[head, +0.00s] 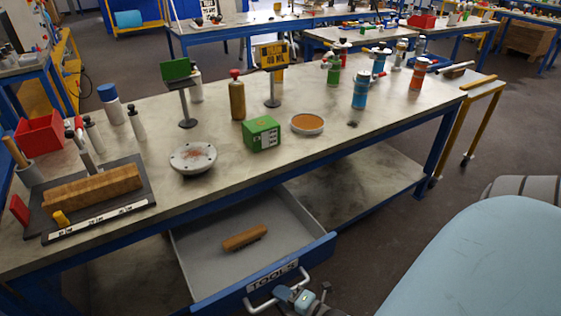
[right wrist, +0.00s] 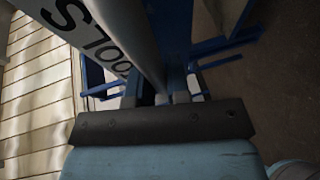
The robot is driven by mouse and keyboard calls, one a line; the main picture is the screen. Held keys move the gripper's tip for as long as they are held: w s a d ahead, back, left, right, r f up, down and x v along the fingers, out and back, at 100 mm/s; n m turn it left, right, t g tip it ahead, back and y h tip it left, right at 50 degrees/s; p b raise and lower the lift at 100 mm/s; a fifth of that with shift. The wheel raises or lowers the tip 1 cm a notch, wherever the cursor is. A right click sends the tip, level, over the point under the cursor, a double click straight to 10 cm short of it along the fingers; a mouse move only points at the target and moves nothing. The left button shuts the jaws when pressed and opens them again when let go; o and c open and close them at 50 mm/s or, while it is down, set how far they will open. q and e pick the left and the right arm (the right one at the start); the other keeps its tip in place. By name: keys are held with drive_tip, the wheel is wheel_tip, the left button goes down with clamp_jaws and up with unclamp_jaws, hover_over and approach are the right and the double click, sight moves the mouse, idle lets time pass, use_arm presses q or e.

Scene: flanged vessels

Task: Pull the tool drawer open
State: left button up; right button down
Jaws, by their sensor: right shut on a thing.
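The tool drawer (head: 190,262) under the near side of the workbench stands pulled out, its grey inside showing. Its blue front carries a "TOOLS" label (head: 272,275), which shows large and partly cut off in the right wrist view (right wrist: 82,25). A pale bar handle (head: 262,303) sticks out from the front. My right gripper (head: 299,296) is at the handle, shut on it; the jaws (right wrist: 178,98) meet the handle bar (right wrist: 135,40) in the right wrist view. A brown wooden-looking block or brush (head: 245,237) lies in the drawer. My left gripper is not in view.
The workbench top (head: 330,155) above holds bottles, a green box (head: 263,134), a round flange (head: 193,157) and a dark tray (head: 95,205) with a brown block. A lower shelf (head: 350,190) is right of the drawer.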

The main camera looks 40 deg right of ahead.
drive_tip(key=c, duration=1.1)
unclamp_jaws()
use_arm(q)
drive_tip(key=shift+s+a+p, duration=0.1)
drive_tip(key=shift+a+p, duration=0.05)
drive_tip(key=shift+p, duration=0.7)
use_arm(e)
drive_tip(key=v, duration=1.4)
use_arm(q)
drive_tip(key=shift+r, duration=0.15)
use_arm(e)
drive_tip(key=shift+w, duration=0.1)
